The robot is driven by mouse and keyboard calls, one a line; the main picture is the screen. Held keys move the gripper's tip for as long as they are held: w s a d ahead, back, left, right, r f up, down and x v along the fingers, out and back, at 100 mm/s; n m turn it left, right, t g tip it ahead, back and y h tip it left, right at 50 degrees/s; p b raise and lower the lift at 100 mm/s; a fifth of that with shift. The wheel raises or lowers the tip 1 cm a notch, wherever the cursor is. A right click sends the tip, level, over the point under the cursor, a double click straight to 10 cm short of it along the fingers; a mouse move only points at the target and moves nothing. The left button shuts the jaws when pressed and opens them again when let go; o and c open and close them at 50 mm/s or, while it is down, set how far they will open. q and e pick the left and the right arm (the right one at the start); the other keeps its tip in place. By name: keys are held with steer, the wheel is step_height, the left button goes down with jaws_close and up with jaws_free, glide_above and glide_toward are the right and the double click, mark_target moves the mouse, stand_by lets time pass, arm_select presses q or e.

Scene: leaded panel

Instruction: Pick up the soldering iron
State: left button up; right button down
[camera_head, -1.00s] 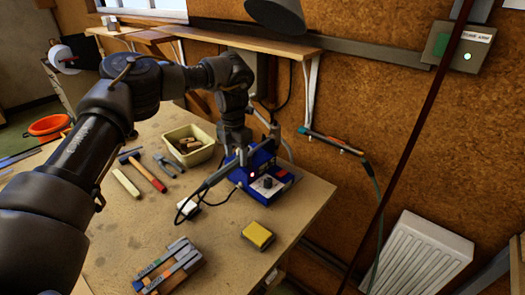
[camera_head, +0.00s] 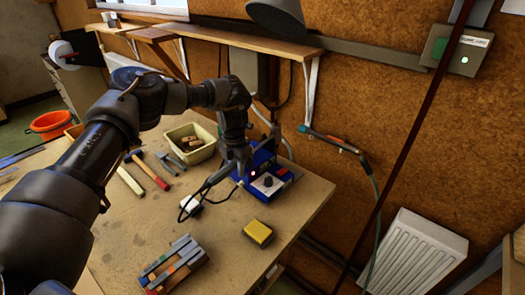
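The blue soldering station (camera_head: 277,186) stands near the right edge of the workbench, with a dark knob and a small red light. A slim dark handle that looks like the soldering iron (camera_head: 216,178) slants up beside it to the left, with a black cable looping at its lower end. My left gripper (camera_head: 243,172) points down at the upper end of this handle, just left of the station. Its fingers are small and dark against the iron, so contact and opening cannot be told. My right gripper is not in view.
A cream bin (camera_head: 190,143) of blocks stands behind left. A hammer (camera_head: 150,172), a yellow block (camera_head: 257,233) and a pile of coloured bars (camera_head: 175,265) lie on the workbench (camera_head: 125,235). A shelf (camera_head: 225,37) runs along the wall behind.

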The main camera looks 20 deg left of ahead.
arm_select(q)
jaws_close()
